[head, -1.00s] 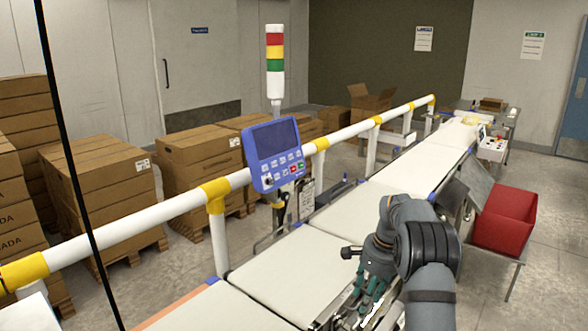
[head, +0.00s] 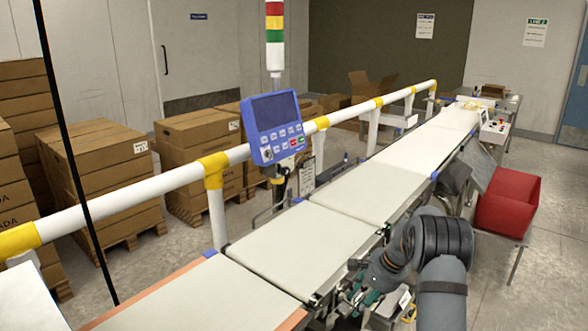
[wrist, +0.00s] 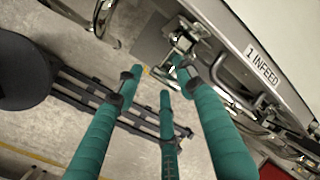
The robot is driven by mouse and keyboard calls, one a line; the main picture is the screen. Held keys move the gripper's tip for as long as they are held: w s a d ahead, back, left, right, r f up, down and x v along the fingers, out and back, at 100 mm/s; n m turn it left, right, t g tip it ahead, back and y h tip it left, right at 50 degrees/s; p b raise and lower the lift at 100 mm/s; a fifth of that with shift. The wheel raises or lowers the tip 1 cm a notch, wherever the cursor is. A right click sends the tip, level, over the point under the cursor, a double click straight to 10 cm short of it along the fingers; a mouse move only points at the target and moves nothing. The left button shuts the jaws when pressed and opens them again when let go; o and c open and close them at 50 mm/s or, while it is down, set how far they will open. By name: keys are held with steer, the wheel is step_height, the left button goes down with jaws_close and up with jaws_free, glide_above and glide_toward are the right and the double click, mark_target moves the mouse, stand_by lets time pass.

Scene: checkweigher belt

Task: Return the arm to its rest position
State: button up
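My gripper (wrist: 156,80) has three teal, ribbed fingers, spread apart with nothing between them. In the wrist view they point over the floor beside the conveyor frame, whose side carries a "1 INFEED" label (wrist: 263,66). In the head view my gripper (head: 355,300) is low, beside the near edge of the white conveyor belt (head: 290,240), partly hidden by my wrist and the machine frame. My grey arm bends down at the lower right.
A white and yellow rail (head: 180,186) with a blue control panel (head: 277,128) runs along the belt's far side. A red bin (head: 508,202) stands to the right. Carton stacks (head: 100,180) fill the left. The visible belt surface is clear.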

steer(key=shift+s+f+t+y+b, duration=0.15)
steer(key=shift+f+t+y+b, duration=0.2)
steer(key=shift+b, duration=0.7)
steer(key=shift+s+r, duration=0.1)
